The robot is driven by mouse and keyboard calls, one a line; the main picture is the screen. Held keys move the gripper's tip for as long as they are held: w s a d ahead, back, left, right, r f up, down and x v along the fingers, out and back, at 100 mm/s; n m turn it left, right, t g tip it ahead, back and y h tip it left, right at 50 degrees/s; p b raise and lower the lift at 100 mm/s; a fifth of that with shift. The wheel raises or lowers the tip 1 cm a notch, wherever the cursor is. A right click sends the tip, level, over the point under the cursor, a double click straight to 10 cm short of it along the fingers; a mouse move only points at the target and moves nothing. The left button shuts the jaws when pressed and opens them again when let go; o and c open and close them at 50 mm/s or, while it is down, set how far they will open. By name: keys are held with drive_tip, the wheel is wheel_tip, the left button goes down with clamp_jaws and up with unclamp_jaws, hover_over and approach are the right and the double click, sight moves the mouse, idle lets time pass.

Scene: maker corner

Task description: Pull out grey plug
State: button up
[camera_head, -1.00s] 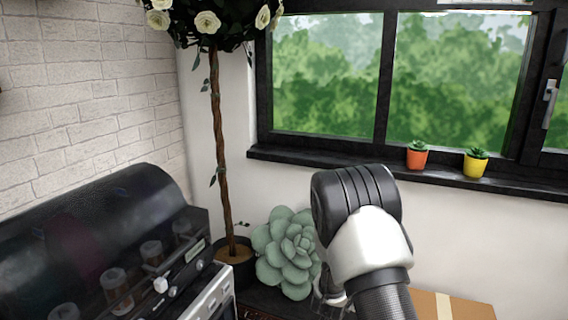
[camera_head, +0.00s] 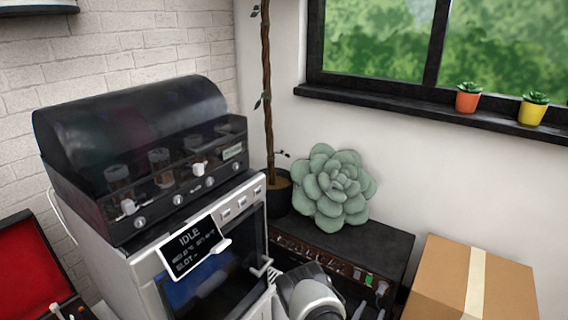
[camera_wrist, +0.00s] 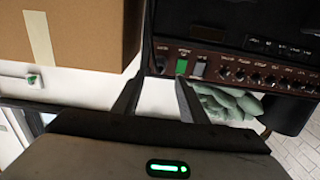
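A grey plug (camera_head: 381,289) sits in the front panel of a black and brown amplifier (camera_head: 345,240), beside a green plug (camera_head: 369,279). In the wrist view the grey plug (camera_wrist: 198,68) and green plug (camera_wrist: 181,67) show side by side on the panel. My gripper (camera_wrist: 160,82) is open and empty, its two dark fingers apart and pointing toward the panel. The green plug is close to the right finger's tip in that picture, and the grey plug is just right of it.
A cardboard box (camera_head: 470,275) stands right of the amplifier. A green succulent-shaped cushion (camera_head: 335,187) rests on top of it. A machine with a dark hood (camera_head: 135,140) and an "IDLE" display (camera_head: 190,247) stands at left. A wall socket (camera_wrist: 35,82) shows in the wrist view.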

sight(379, 295)
drive_tip(key=shift+b+x, duration=0.55)
drive_tip(key=shift+x, duration=4)
clamp_jaws()
drive_tip(key=shift+s, duration=0.1)
drive_tip(key=shift+p+v, duration=0.85)
drive_tip(key=shift+v, duration=2.15)
